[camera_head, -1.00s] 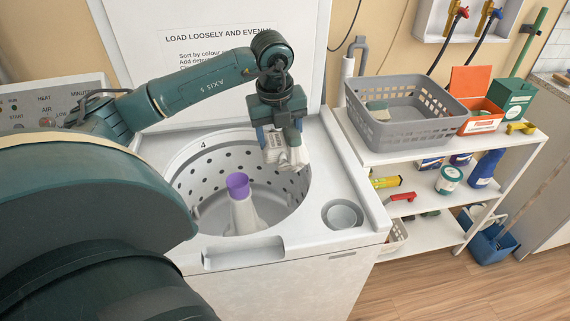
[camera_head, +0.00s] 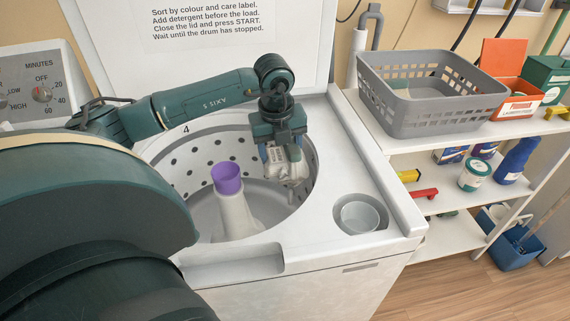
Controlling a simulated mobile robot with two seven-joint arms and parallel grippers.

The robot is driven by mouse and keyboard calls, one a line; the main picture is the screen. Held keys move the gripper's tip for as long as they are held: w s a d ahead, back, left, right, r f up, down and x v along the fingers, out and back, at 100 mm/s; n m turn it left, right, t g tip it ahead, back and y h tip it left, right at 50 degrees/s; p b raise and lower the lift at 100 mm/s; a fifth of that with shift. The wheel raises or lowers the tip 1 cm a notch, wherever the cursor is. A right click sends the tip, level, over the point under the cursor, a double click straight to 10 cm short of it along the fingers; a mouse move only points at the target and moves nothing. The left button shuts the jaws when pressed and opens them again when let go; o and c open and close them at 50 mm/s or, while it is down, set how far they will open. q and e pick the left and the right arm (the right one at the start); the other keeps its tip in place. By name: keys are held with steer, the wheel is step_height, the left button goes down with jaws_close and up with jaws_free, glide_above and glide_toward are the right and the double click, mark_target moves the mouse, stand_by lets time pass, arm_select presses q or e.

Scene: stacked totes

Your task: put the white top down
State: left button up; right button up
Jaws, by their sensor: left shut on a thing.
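A crumpled white cloth, the white top (camera_head: 292,170), hangs from my left gripper (camera_head: 280,150) at the right side of the open washer drum. The gripper points down and is shut on it. The top is within the drum opening, near the perforated right wall; I cannot tell whether it touches the wall. The washer (camera_head: 350,185) has its lid (camera_head: 215,60) raised behind. A pale agitator with a purple cap (camera_head: 227,178) stands in the drum, left of the top. My right gripper is not in view.
A grey perforated basket (camera_head: 430,125) stands on the white shelf unit (camera_head: 400,145) to the right, beside an orange box (camera_head: 518,103). A round cup-like dispenser (camera_head: 360,216) is set in the washer's right front corner. The drum floor left of the agitator looks clear.

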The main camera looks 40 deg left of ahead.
arm_select(q)
step_height(320, 180, down, 16)
steer(key=b, duration=0.2)
steer(key=shift+f, duration=0.2)
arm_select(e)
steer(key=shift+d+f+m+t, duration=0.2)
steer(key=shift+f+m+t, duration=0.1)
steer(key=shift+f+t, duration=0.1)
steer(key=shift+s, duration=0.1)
arm_select(q)
steer(key=shift+f+b, duration=0.55)
steer(key=shift+f, duration=0.1)
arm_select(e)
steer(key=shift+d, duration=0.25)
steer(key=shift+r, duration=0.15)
arm_select(q)
steer(key=o, duration=1.6)
